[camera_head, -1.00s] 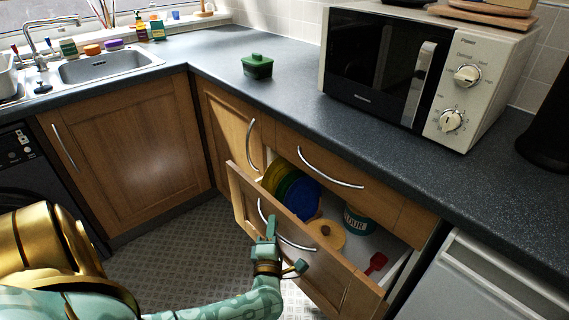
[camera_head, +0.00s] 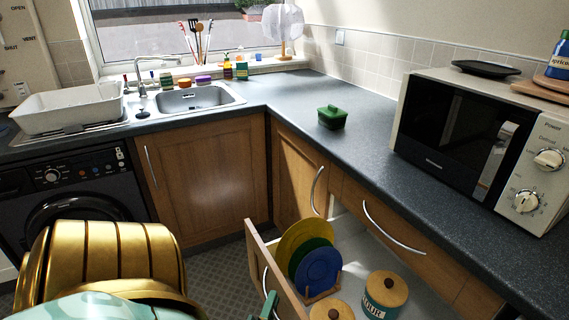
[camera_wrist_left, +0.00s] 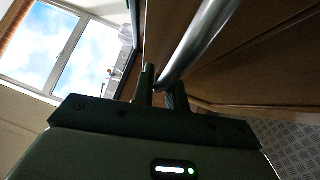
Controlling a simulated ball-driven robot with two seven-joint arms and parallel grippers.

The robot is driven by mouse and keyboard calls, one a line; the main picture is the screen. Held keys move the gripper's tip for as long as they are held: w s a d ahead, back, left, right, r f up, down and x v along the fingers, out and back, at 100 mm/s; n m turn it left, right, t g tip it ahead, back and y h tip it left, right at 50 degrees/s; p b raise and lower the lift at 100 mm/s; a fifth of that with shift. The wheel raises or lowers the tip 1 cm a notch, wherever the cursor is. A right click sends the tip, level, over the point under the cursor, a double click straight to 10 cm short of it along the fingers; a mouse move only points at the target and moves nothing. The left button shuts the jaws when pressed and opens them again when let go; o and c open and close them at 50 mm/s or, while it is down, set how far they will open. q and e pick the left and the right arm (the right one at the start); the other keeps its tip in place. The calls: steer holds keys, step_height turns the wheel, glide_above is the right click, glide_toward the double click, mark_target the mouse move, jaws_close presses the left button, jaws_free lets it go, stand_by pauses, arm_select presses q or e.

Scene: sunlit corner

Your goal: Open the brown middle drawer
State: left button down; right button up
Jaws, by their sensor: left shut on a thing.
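The brown middle drawer (camera_head: 258,250) stands well out from the cabinet, its front swung into the lower middle of the head view. Inside are yellow, green and blue plates (camera_head: 318,269) in a rack, a flour canister (camera_head: 385,296) with a wooden lid and another round wooden lid (camera_head: 331,311). My left gripper (camera_head: 269,304) is at the drawer front, cut off by the lower edge. In the left wrist view its fingers (camera_wrist_left: 161,88) are shut on the curved metal drawer handle (camera_wrist_left: 203,38). My right gripper is not in view.
Above is a closed upper drawer with a curved handle (camera_head: 392,229). The dark worktop (camera_head: 350,150) carries a microwave (camera_head: 470,140) and a green lidded dish (camera_head: 332,117). Patterned floor (camera_head: 215,268) is clear left of the drawer.

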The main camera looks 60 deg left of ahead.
arm_select(q)
steer(key=shift+s+f, duration=0.1)
steer(key=shift+s, duration=0.9)
steer(key=c, duration=1.4)
jaws_free()
steer(key=v, duration=1.6)
steer(key=shift+d+p, duration=0.15)
steer(key=shift+p, duration=0.25)
steer(key=shift+s, duration=0.1)
